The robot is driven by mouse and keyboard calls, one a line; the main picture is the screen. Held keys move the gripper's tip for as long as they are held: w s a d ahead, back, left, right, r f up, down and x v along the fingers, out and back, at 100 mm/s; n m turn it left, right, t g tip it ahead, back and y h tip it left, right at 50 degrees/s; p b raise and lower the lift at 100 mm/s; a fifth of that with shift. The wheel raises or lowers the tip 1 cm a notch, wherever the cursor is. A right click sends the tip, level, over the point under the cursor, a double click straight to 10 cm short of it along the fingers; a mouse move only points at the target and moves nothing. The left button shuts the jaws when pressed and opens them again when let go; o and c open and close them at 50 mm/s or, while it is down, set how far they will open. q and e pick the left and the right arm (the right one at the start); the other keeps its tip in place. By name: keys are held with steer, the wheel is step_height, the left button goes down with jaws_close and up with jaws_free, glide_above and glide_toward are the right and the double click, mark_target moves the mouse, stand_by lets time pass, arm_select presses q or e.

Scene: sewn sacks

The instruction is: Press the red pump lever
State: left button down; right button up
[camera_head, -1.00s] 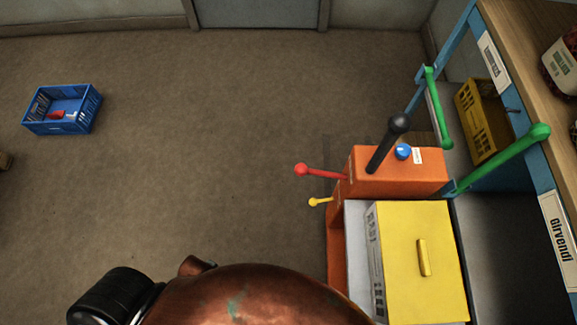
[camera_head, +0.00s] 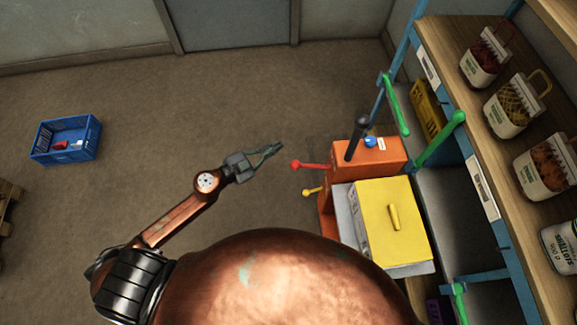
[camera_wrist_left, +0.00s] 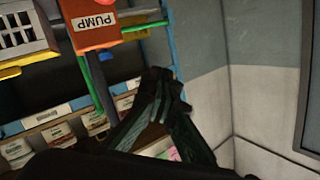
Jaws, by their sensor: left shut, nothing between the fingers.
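The red pump lever (camera_head: 308,165) sticks out to the left from the orange pump housing (camera_head: 372,159), ending in a red ball. A black lever (camera_head: 356,138) and a blue knob (camera_head: 370,141) stand on top of the housing, and a yellow lever (camera_head: 311,190) sits below the red one. My left gripper (camera_head: 280,147) is shut and empty, just left of the red ball and apart from it. In the left wrist view the gripper (camera_wrist_left: 168,82) shows with the orange housing (camera_wrist_left: 92,22), marked PUMP, beyond it. My right gripper is not in view.
A yellow box (camera_head: 385,235) lies in front of the pump. A shelf rack (camera_head: 455,95) with green handles and several sacks stands at the right. A blue crate (camera_head: 65,139) is on the floor at the left. The floor between is clear.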

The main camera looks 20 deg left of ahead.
arm_select(q)
steer(key=s+d+m+g+p, duration=0.1)
steer(key=s+m+g+p, duration=0.3)
steer(key=s+m+g, duration=0.1)
steer(key=shift+s+d+m+g+h, duration=0.25)
steer(key=shift+s+g, duration=0.2)
steer(key=shift+g, duration=0.75)
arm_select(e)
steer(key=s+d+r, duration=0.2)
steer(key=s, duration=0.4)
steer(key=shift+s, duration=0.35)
arm_select(q)
steer(key=shift+w+d, duration=0.1)
steer(key=b, duration=0.2)
glide_above(293, 165)
steer(key=s+d, duration=0.2)
steer(key=d, duration=0.1)
step_height(293, 165, down, 6)
steer(key=shift+w+a+f+b, duration=0.2)
steer(key=shift+a+f+b, duration=0.35)
steer(key=shift+a+f, duration=0.45)
steer(key=shift+w+a+f, duration=0.25)
steer(key=shift+a+f, duration=0.1)
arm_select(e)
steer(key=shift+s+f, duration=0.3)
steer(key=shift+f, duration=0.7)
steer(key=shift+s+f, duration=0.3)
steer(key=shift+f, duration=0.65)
